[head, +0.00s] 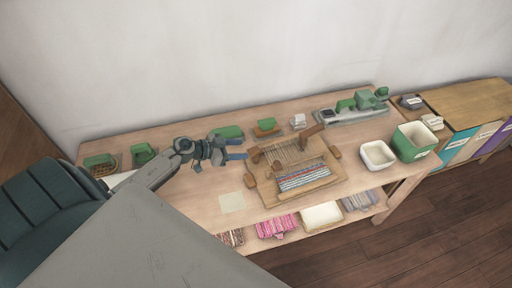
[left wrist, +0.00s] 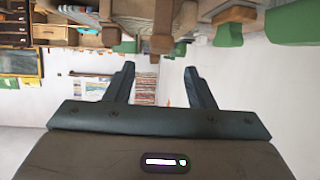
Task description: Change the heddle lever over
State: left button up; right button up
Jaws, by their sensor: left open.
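A small loom (head: 297,178) with a wooden frame and a striped woven piece lies on the table. An upright wooden piece (head: 309,130) stands at its back; I cannot tell whether this is the heddle lever. Smaller wooden pieces sit at its left side, one of them (head: 254,154) close to my left gripper. My left gripper (head: 242,149) is open and empty, just left of the loom's back part. In the left wrist view its two dark fingers (left wrist: 160,85) are apart, with a brown wooden post (left wrist: 162,28) beyond them. My right gripper is not in view.
A green container (head: 414,142) and a white bin (head: 378,155) stand at the table's right. A grey and green device (head: 352,109) is at the back right. A pale yellow sheet (head: 232,202) lies left of the loom. Bins with textiles (head: 277,227) sit below.

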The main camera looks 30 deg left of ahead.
aim_at(255, 149)
pick_arm(q)
jog(key=x, duration=0.7)
jog(key=shift+w+d, duration=0.15)
jog(key=shift+w, duration=0.1)
jog(key=c, duration=1)
jog(key=shift+s+f+t+h, duration=0.1)
jog(key=shift+f+t+h, duration=0.15)
jog(key=shift+t+h, duration=0.05)
jog(key=shift+t+b, duration=0.4)
jog(key=shift+b, duration=0.3)
jog(key=shift+r+h, duration=0.1)
jog(key=shift+h, duration=0.3)
jog(key=shift+o, duration=0.2)
jog(key=shift+c, duration=0.2)
jog(key=o, duration=1)
jog(key=shift+r, duration=0.1)
